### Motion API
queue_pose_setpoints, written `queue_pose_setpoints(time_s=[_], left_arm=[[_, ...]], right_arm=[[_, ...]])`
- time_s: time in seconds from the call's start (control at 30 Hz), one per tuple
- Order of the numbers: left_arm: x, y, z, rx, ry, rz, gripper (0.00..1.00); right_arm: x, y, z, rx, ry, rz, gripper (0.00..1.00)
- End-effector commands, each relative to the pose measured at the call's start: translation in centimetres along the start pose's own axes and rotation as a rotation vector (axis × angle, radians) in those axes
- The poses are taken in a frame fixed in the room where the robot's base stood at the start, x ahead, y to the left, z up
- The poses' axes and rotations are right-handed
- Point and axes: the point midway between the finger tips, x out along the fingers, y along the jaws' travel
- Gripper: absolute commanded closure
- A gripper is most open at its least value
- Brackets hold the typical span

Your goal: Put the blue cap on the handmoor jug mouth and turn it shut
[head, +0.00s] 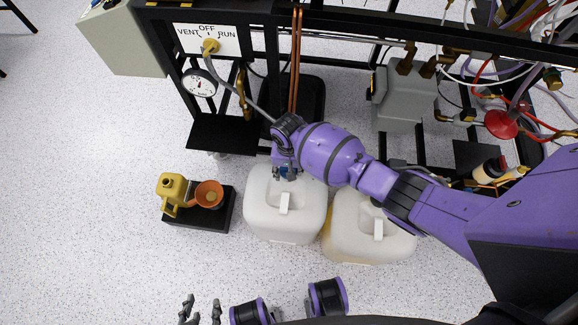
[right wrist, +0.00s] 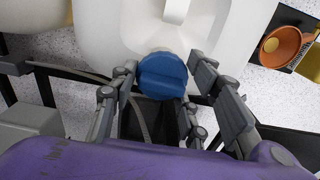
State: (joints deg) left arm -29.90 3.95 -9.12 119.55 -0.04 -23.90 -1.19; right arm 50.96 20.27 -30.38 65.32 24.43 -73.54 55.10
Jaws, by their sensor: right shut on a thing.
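Two white jugs stand side by side on the floor, a left jug (head: 270,213) and a right jug (head: 352,232); no name is readable on either. The blue cap (head: 287,172) is at the back end of the left jug's top, and it shows in the right wrist view (right wrist: 162,76). My right gripper (head: 286,168) is over that end, its fingers shut on the cap from both sides. The cap hides the mouth, so I cannot tell whether it is seated. My left gripper (head: 201,311) is empty, fingers apart, at the bottom edge of the head view.
A black tray (head: 197,222) left of the jugs holds a yellow container (head: 173,188) and an orange funnel (head: 209,194). Behind the jugs is a black frame with a gauge (head: 199,83), a valve panel (head: 208,40) and copper pipes. Floor at left is free.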

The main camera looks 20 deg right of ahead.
Motion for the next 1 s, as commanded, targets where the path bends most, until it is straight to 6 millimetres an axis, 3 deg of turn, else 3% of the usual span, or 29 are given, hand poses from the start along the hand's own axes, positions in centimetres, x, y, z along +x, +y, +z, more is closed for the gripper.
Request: queue_pose_setpoints(time_s=[0.3, 0.33, 0.47, 0.83, 1.0], left_arm=[[0.4, 0.0, 0.6, 0.000, -0.005, 0.000, 0.65], [0.4, 0.0, 0.5, 0.000, -0.005, 0.000, 0.65], [0.3, 0.0, 0.4, 0.000, -0.003, 0.000, 0.65], [0.3, 0.1, 0.4, -0.002, -0.004, 0.001, 0.65], [0.3, 0.1, 0.4, -0.001, -0.003, 0.001, 0.65]], right_arm=[[1.0, 0.0, 0.0, 0.000, 0.000, 0.000, 1.00], [0.9, 0.0, 0.0, 0.000, 0.000, 0.000, 0.53], [0.9, 0.0, 0.0, 0.000, 0.001, 0.000, 0.36], [0.6, 0.0, 0.0, 0.000, 0.001, -0.001, 0.35], [-1.4, -0.1, -0.1, -0.001, 0.002, -0.003, 0.35]])
